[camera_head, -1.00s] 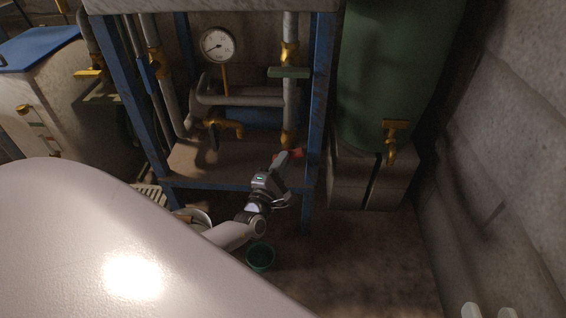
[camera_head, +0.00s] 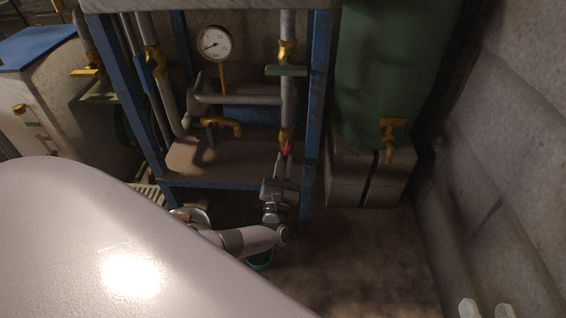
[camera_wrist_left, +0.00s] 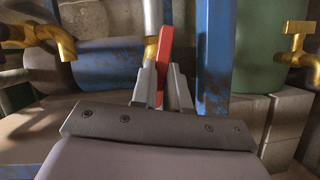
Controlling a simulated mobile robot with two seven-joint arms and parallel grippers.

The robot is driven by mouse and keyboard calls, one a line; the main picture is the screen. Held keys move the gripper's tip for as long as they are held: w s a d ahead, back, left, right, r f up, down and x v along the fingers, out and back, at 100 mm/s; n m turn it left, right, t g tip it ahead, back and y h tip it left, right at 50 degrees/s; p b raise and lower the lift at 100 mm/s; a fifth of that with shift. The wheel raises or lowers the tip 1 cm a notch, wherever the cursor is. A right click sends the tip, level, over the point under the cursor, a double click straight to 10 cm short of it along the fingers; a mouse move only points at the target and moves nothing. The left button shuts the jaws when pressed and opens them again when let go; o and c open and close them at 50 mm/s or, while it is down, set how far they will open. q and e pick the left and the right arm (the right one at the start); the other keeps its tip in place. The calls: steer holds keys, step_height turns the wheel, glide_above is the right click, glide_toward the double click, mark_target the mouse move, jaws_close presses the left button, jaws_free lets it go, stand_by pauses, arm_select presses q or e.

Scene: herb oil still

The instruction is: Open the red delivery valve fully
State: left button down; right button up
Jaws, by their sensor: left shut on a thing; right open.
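The red delivery valve handle (camera_head: 287,147) sits at the low end of the vertical pipe with brass fittings, inside the blue frame. In the left wrist view the red handle (camera_wrist_left: 163,62) stands up between my two fingers, in front of a brass fitting (camera_wrist_left: 150,50). My left gripper (camera_head: 284,158) is shut on the red handle. It also shows in the left wrist view (camera_wrist_left: 162,85). The handle now points toward me in the head view, roughly in line with the pipe. My right gripper (camera_head: 488,310) shows only as pale fingertips at the bottom right edge, apart and empty.
A green lever (camera_head: 286,71) is higher on the same pipe. A pressure gauge (camera_head: 214,43) and a brass tap (camera_head: 222,126) are to the left. The green tank (camera_head: 390,80) with a brass tap (camera_head: 393,135) stands right. A green bucket (camera_head: 262,262) is partly behind my left arm.

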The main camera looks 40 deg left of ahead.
arm_select(q)
steer(key=shift+d+n+g+y, duration=0.1)
steer(key=shift+n+g+y, duration=0.15)
steer(key=shift+n+y, duration=0.6)
steer(key=shift+d+n+g+y, duration=0.1)
steer(key=shift+n+g+y, duration=0.15)
steer(key=shift+n, duration=1.1)
steer(key=c, duration=1.1)
jaws_free()
steer(key=shift+s+f, duration=0.1)
